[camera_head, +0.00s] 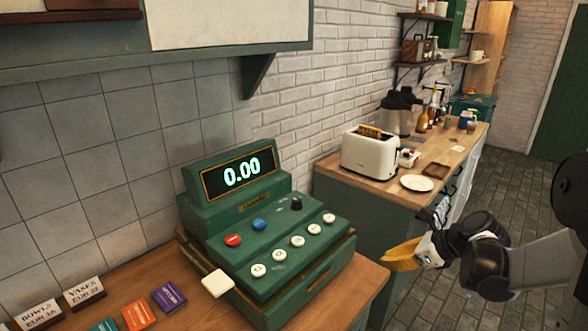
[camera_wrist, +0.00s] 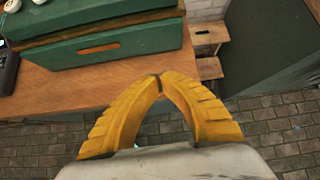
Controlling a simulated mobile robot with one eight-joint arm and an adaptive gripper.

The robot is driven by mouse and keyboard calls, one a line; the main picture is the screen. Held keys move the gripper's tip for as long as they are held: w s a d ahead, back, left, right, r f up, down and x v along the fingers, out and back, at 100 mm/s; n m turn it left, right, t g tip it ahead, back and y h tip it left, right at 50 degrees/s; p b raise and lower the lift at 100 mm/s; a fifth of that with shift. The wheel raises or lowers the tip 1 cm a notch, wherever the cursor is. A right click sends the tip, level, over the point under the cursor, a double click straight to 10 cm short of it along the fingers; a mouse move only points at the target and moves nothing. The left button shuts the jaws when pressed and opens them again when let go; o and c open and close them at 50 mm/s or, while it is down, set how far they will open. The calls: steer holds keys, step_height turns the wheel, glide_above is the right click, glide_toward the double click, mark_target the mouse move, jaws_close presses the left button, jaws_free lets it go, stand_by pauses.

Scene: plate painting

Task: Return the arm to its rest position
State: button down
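My gripper (camera_head: 388,262) has yellow curved fingers and sits at the lower right of the head view. It is to the right of the green cash register (camera_head: 270,238), apart from it and beyond the counter's right end. In the wrist view my gripper (camera_wrist: 158,77) has its two fingertips touching, with nothing between them. The wooden counter edge (camera_wrist: 80,101) and the register's green drawer front (camera_wrist: 117,45) show beyond the fingers. My arm reaches in from the right side of the head view.
The register's display (camera_head: 240,172) reads 0.00. Cards and labels, including a purple card (camera_head: 169,297), lie on the near wooden counter (camera_head: 367,285). A second counter holds a toaster (camera_head: 381,153) and a white plate (camera_head: 417,183). Open brick floor (camera_head: 520,205) lies to the right.

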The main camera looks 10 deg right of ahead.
steer(key=s+a+r+n+h, duration=0.2)
steer(key=s+a+r+n, duration=0.2)
steer(key=n, duration=1)
steer(key=s+a+r+n+h, duration=0.3)
steer(key=s+a+n, duration=0.7)
steer(key=s+n, duration=0.3)
steer(key=shift+s+a+r+n, duration=0.35)
steer(key=shift+s+a+n, duration=0.05)
steer(key=shift+s, duration=0.45)
